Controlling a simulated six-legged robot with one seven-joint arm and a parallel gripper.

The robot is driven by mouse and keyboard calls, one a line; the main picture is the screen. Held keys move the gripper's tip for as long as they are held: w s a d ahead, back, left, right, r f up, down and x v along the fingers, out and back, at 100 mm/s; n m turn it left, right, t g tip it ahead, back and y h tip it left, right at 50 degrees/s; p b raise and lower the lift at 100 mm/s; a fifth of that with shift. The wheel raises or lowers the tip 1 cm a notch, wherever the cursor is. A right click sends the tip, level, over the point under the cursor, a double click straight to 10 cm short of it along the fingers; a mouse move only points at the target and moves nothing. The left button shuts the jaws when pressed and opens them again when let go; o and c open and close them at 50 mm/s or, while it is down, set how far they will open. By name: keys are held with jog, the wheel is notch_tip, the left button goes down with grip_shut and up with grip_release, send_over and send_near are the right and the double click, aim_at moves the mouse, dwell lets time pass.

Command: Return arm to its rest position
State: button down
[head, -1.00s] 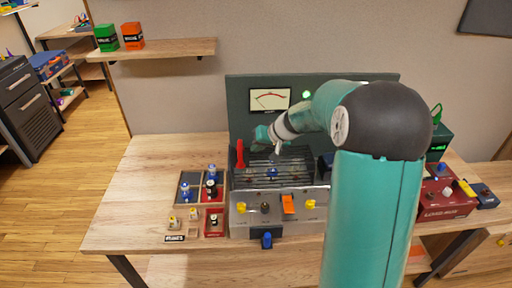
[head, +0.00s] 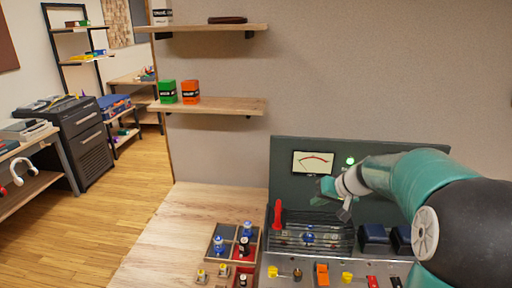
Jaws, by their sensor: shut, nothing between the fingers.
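My teal arm (head: 410,180) comes in from the right and bends toward the amp panel (head: 290,165). My gripper (head: 335,200) is shut and empty. It hangs in front of the panel, just below the lit meter (head: 313,162) and above the slotted cage (head: 290,236). The arm hides part of the right side of the panel. A green light (head: 350,161) glows beside the meter.
The bench (head: 165,235) has clear wood at left. A sectioned tray (head: 233,234) with blue and black parts stands beside the amp. A red handle (head: 277,215) rises at the cage's left. Green (head: 168,92) and orange (head: 190,92) boxes sit on the wall shelf (head: 225,104).

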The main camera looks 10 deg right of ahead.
jog(key=s+a+r+h, duration=0.1)
jog(key=s+a, duration=0.3)
jog(key=s, duration=0.5)
jog(key=s+a+r+n+h, duration=0.1)
jog(key=s+a, duration=0.3)
jog(key=s, duration=0.6)
jog(key=s+a+r+g+h, duration=0.1)
jog(key=s+a+r+h, duration=0.1)
jog(key=s, duration=0.7)
jog(key=shift+s+a+r+n, duration=0.25)
jog(key=shift+a+r, duration=0.35)
jog(key=shift+a, duration=0.75)
